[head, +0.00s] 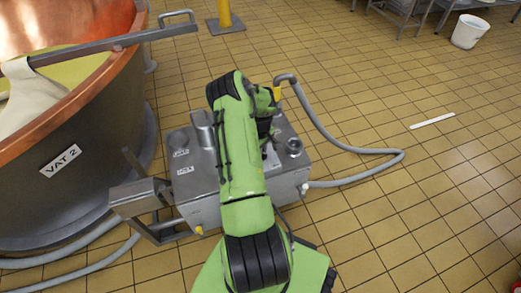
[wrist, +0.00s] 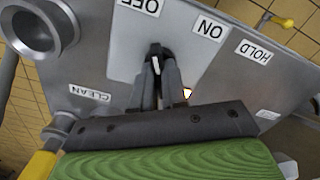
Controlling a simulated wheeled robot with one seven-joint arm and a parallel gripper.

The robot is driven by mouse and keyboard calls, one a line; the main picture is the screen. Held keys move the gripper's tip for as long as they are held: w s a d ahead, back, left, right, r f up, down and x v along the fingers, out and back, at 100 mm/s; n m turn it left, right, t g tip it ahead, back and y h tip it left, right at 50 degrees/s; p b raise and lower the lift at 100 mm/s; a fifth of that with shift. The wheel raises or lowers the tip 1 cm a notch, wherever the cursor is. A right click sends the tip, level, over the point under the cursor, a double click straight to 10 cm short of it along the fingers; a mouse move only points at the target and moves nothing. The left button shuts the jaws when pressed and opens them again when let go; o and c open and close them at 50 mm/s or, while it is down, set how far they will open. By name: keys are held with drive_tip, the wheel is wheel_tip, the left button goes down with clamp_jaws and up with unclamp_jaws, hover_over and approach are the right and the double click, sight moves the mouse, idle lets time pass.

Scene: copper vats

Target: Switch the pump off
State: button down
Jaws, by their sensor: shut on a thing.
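The pump is a grey steel box (head: 290,182) on the tiled floor in the middle of the head view, largely covered by my green arm. In the wrist view its top panel has a pale plate with an OFF label (wrist: 142,6) and an ON label (wrist: 209,29). A small dark switch lever (wrist: 155,50) with a light stripe stands below and between these labels. My gripper (wrist: 159,72) is shut on the lever, with a finger on each side. I cannot tell which setting the lever points to. The arm hides the gripper and lever in the head view.
Labels HOLD (wrist: 253,51) and CLEAN (wrist: 90,93) are on the same panel, and a round metal port (wrist: 38,28) stands at the upper left. A grey hose (head: 345,148) loops right of the pump. The copper vat marked VAT 2 (head: 75,130) stands close on the left.

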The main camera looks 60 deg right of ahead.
drive_tip(key=shift+s+a+f, duration=0.1)
drive_tip(key=shift+a+f, duration=0.05)
drive_tip(key=c, duration=1.2)
unclamp_jaws()
drive_tip(key=shift+o, duration=0.2)
drive_tip(key=shift+r, duration=0.5)
wheel_tip(320, 180, up, 15)
drive_tip(key=p, duration=0.5)
